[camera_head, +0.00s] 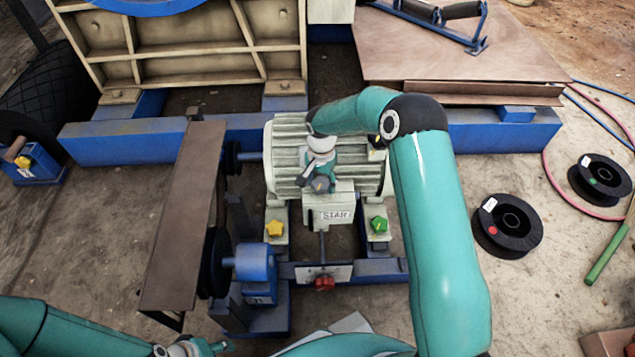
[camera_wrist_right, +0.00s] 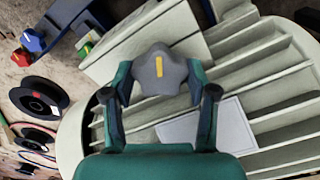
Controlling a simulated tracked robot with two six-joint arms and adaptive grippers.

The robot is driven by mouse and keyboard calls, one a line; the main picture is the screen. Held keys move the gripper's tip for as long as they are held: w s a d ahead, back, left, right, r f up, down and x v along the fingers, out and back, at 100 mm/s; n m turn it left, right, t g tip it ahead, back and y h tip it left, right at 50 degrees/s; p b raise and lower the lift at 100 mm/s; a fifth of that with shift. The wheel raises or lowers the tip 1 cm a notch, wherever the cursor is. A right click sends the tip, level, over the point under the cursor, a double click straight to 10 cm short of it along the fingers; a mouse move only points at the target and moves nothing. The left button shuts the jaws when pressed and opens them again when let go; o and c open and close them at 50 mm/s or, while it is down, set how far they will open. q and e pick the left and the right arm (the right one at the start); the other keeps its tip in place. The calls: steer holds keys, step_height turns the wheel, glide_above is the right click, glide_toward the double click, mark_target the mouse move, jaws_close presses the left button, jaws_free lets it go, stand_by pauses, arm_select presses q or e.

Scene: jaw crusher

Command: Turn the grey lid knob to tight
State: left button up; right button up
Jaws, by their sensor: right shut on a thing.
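The grey lid knob (camera_wrist_right: 158,70) sits on the lid of the pale terminal box (camera_wrist_right: 150,45) on the ribbed motor. A yellow mark on it runs nearly upright in the right wrist view. My right gripper (camera_wrist_right: 160,82) is shut on the knob, one finger on each side. In the head view my right gripper (camera_head: 321,178) is over the box (camera_head: 333,214), and the knob (camera_head: 320,185) shows small and partly covered. My left arm is at the bottom left edge, with what looks like the left gripper (camera_head: 192,346) cut by the frame; its jaws are unclear.
A yellow knob (camera_head: 275,229) and a green knob (camera_head: 378,225) flank the box, with a red knob (camera_head: 324,283) in front. A brown belt guard (camera_head: 182,215) stands left. Black spools (camera_head: 507,226) and hoses lie on the ground at right.

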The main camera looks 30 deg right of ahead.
mark_target(320, 184)
steer(key=shift+w+a+r, duration=0.1)
steer(key=shift+w+a, duration=0.1)
steer(key=shift+a, duration=0.1)
steer(key=o, duration=0.9)
steer(key=shift+c, duration=0.2)
steer(key=shift+d, duration=0.1)
step_height(320, 184, up, 12)
steer(key=shift+d, duration=0.1)
